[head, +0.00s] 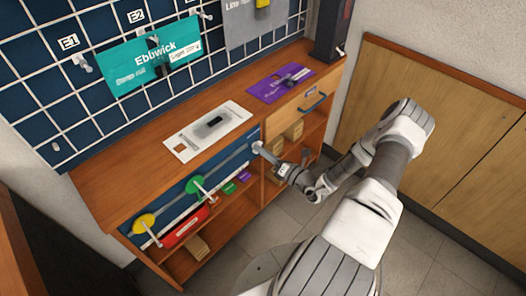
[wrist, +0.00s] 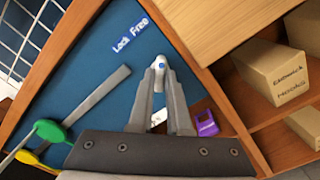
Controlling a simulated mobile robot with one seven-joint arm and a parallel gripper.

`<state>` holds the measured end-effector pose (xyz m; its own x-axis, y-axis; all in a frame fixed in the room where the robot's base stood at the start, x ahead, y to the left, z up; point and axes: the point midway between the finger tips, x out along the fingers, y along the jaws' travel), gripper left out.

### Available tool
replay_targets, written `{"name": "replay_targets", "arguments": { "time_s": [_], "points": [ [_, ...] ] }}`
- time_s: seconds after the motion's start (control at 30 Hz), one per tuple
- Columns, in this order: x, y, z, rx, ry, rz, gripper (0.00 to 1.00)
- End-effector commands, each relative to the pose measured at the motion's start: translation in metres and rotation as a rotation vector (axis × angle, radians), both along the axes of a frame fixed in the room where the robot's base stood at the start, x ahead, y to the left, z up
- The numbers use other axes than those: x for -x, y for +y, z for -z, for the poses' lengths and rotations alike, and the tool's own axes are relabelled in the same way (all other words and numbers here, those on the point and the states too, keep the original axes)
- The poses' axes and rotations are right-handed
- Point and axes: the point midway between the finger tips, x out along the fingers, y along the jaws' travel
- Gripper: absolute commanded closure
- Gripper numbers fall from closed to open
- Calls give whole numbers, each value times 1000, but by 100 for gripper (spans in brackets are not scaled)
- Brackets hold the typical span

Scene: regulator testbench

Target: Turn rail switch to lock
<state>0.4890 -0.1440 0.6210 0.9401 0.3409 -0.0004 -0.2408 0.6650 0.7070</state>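The rail switch is a small white knob with a blue dot (wrist: 160,64), on the blue front panel below the "Lock Free" lettering (wrist: 130,36). My gripper (wrist: 160,78) reaches to this knob, its two fingertips close together on either side of it. The fingers look shut on the knob, though the contact itself is partly hidden. In the head view my gripper (head: 262,150) is at the right end of the blue panel (head: 236,160), under the bench top. The grey rail (wrist: 90,108) runs diagonally across the panel beside the gripper.
A green disc (head: 194,185) and a yellow disc (head: 144,223) sit along the rail. A purple tag (wrist: 206,123) is close to my right finger. Labelled blocks (wrist: 272,72) lie on the shelf at right. A drawer (head: 308,101) is above the right shelf.

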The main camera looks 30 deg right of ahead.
Motion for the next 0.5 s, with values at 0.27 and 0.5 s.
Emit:
{"name": "replay_targets", "arguments": {
  "time_s": [0.27, 0.5],
  "points": [
    [0, 0, 0, 0, 0, 0, 100],
    [0, 0, 0, 20, -7, 0, 100]
  ]
}}
